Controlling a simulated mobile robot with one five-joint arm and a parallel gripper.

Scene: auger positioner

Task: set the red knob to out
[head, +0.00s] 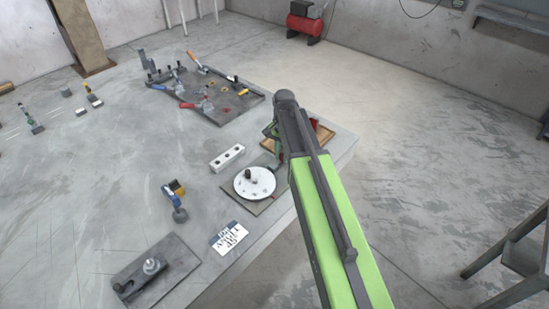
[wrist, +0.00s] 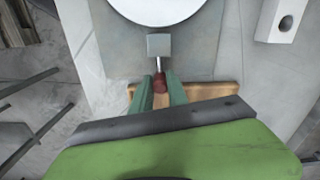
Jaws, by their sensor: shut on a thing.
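The red knob (wrist: 159,78) shows in the wrist view at the end of a short silver shaft (wrist: 158,64). The shaft comes out of a grey block (wrist: 159,44) beside a white round dial (wrist: 160,5). My gripper (wrist: 160,86) is shut on the red knob, with a green finger on each side of it. In the head view the white dial (head: 243,187) lies on a flat plate near the bench edge. My arm comes in from the right there and hides most of the knob.
A wooden tray (wrist: 215,90) lies just beyond the plate, under my gripper. A white block with holes (head: 227,158) and a white lettered card (head: 229,238) lie near the dial. A dark plate with several clamps (head: 240,106) stands farther back.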

